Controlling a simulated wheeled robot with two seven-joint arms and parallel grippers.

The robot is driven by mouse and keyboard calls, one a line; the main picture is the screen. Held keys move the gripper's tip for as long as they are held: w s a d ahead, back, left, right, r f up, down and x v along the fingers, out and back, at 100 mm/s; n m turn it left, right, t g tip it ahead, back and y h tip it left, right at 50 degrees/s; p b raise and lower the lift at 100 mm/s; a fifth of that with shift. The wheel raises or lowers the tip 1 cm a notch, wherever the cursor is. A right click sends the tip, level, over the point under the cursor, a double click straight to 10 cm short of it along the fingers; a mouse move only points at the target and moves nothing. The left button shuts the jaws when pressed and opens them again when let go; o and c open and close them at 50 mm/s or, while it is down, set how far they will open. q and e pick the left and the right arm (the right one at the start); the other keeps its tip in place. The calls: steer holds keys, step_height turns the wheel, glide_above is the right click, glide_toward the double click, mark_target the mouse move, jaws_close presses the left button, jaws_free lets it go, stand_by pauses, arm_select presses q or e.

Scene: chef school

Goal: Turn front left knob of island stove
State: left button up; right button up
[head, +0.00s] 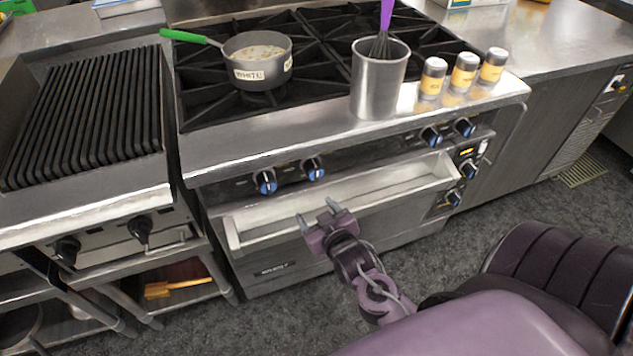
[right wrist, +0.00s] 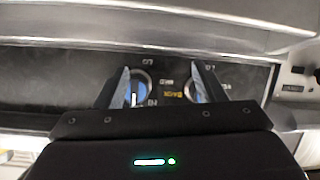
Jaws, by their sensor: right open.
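The island stove (head: 350,110) has a left pair of blue and black knobs on its front panel, a left one (head: 265,181) and a right one (head: 313,168). I cannot read which is the front left burner's. My right gripper (head: 318,212) is open and empty, below and in front of this pair, apart from both in the head view. In the right wrist view two knobs, one on the left (right wrist: 140,88) and one on the right (right wrist: 190,90), show beyond the spread fingers, partly hidden by them. My left gripper is out of view.
An open shallow drawer (head: 345,190) juts out below the knobs. A green-handled pot (head: 258,75), a metal canister (head: 379,90) with a purple-handled whisk (head: 384,30), and several shakers (head: 464,72) stand on top. A ridged grill (head: 85,115) adjoins on the left.

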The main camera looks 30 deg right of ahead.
mark_target(318, 177)
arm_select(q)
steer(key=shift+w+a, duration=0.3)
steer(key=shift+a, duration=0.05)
arm_select(e)
steer(key=w+d+r+t, duration=0.1)
steer(key=w, duration=0.1)
steer(key=w+d+r+t+h, duration=0.1)
steer(key=w+d, duration=0.1)
steer(key=w, duration=0.1)
steer(key=w+d+r+t, duration=0.1)
steer(key=w+d, duration=0.1)
steer(key=w, duration=0.1)
steer(key=shift+r+t, duration=0.25)
steer(key=shift+t, duration=0.15)
steer(key=c, duration=1)
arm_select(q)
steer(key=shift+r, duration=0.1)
arm_select(e)
steer(key=shift+o, duration=0.2)
